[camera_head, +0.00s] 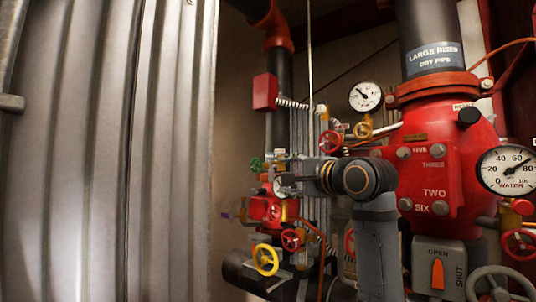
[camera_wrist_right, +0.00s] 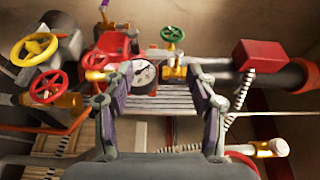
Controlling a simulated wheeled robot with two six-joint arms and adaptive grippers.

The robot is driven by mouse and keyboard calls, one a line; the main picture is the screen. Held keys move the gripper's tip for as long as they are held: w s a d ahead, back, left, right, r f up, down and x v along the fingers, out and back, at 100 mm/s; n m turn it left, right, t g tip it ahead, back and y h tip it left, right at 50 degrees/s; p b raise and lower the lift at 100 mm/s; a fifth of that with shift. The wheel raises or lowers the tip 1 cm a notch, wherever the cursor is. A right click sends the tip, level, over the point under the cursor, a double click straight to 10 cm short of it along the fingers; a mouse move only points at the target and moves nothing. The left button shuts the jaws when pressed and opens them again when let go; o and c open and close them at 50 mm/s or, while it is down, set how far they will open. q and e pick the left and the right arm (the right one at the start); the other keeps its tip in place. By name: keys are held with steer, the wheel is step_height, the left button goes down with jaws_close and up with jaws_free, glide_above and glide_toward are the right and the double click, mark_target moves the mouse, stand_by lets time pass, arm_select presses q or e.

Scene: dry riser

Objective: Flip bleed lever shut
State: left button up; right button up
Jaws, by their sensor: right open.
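An orange lever (camera_head: 438,275) sits on a grey plate (camera_head: 455,255) marked OPEN and SHUT, at the lower right of the head view. The lever stands upright, its tip toward the word OPEN. SHUT is printed at its right. My right gripper (camera_head: 283,180) is well left of and above this plate, pointing away among the small valves. In the right wrist view my right gripper (camera_wrist_right: 160,72) is open, with nothing between its purple-padded fingers. A white gauge (camera_wrist_right: 145,72) shows behind the gap. The orange lever does not show there. My left gripper is in neither view.
A yellow handwheel (camera_head: 265,259), a red handwheel (camera_head: 331,141) and a green handwheel (camera_wrist_right: 172,34) crowd around my right gripper. The large red riser valve (camera_head: 435,170) and a water gauge (camera_head: 507,170) stand at right. A corrugated metal panel (camera_head: 110,150) fills the left.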

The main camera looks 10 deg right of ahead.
mark_target(273, 176)
steer(key=p+x, duration=0.2)
steer(key=x, duration=0.1)
steer(key=p+x, duration=0.2)
steer(key=x, duration=0.1)
steer(key=p+x, duration=0.2)
steer(key=x, duration=0.1)
steer(key=shift+w+d+f, duration=0.15)
steer(key=shift+w+d, duration=0.15)
steer(key=shift+w, duration=0.25)
steer(key=shift+w+f, duration=0.1)
steer(key=shift+w, duration=0.05)
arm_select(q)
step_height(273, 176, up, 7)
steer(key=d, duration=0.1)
arm_select(e)
steer(key=shift+d, duration=0.25)
steer(key=shift+a, duration=0.15)
steer(key=c, duration=1.2)
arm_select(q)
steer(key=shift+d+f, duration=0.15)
